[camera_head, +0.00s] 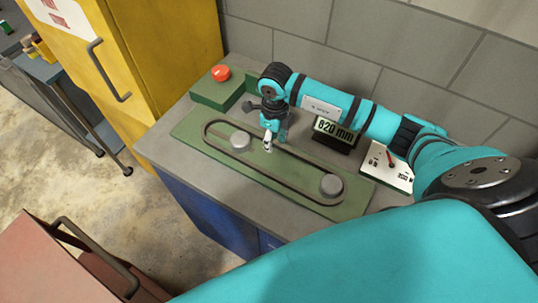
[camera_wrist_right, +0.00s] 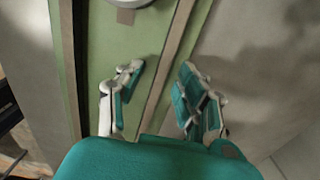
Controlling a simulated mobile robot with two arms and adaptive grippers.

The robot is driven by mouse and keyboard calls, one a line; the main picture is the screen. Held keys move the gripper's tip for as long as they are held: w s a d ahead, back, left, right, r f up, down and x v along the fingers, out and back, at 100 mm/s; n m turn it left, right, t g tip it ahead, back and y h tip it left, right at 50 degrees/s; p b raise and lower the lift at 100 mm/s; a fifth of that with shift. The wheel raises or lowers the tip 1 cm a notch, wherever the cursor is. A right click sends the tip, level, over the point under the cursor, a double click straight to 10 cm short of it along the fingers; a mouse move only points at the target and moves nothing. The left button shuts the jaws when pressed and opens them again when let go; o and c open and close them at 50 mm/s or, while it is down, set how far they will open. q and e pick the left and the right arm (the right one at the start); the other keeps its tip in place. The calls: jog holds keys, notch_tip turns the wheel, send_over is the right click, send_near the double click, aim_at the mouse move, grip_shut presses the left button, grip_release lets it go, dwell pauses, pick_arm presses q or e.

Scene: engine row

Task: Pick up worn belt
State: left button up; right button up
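The worn belt (camera_head: 258,169) is a dark loop around two grey pulleys, the left one (camera_head: 240,140) and the right one (camera_head: 331,185), on a green plate (camera_head: 190,128). My right gripper (camera_head: 268,143) points down at the belt's far strand, between the pulleys. In the right wrist view the fingers (camera_wrist_right: 160,95) are apart, and the belt strand (camera_wrist_right: 172,58) runs through the gap between them. I cannot tell whether a finger touches it. My left gripper is not in view.
A red button on a green box (camera_head: 221,73) stands at the plate's far left. A display reading 820 mm (camera_head: 335,132) and a white dial gauge (camera_head: 388,166) stand behind the plate. A yellow cabinet (camera_head: 150,60) is at left, a red cart (camera_head: 60,260) at lower left.

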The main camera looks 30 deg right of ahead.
grip_shut()
jog(key=shift+r, duration=0.2)
